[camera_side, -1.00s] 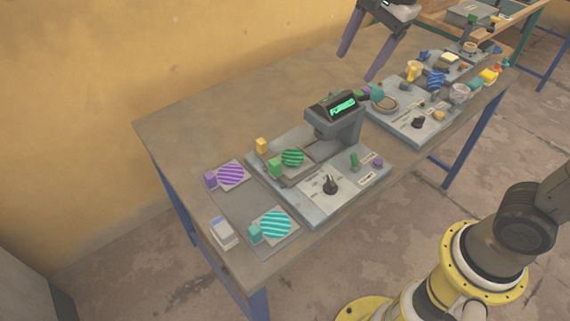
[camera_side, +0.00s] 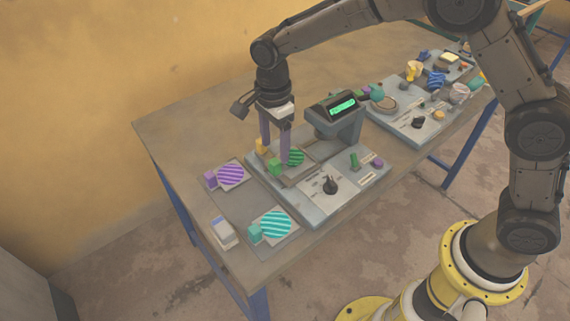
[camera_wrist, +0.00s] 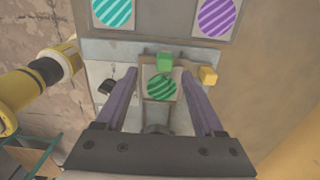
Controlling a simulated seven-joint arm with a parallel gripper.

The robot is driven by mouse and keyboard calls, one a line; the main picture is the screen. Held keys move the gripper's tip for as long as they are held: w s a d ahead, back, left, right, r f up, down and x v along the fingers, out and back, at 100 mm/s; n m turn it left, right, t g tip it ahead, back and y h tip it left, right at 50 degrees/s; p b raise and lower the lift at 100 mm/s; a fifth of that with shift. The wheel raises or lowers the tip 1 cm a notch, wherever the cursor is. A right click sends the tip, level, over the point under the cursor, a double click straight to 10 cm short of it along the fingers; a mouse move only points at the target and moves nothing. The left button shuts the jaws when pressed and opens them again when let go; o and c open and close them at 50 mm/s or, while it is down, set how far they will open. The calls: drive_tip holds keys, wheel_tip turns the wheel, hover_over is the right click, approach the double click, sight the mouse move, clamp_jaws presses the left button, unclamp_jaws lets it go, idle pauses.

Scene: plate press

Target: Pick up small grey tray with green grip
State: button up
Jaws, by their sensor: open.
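The small grey tray (camera_side: 305,164) with a green grip block (camera_side: 275,168) and a green striped disc (camera_side: 296,157) sits on the press base (camera_side: 310,205). My gripper (camera_side: 275,158) is open above the tray, pointing down, and partly hides it in the side view. In the wrist view, the green grip (camera_wrist: 164,62) lies just beyond and between my two purple fingertips (camera_wrist: 161,74), and the green striped disc (camera_wrist: 161,88) shows between the fingers. No contact with the grip is visible.
A yellow block (camera_side: 261,146) stands close beside my fingers. The press head (camera_side: 334,118) rises to the right of the tray. A purple-disc tray (camera_side: 231,177) and a teal-disc tray (camera_side: 276,226) lie to the left and front. A white-and-blue box (camera_side: 222,233) is at the table's front left.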

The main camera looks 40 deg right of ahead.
sight(274, 162)
drive_tip(key=shift+w+d+f, duration=0.1)
drive_tip(key=shift+w+f, duration=0.1)
drive_tip(key=shift+f, duration=1.75)
drive_tip(key=shift+w+f, duration=0.2)
drive_tip(key=shift+f, duration=1.75)
clamp_jaws()
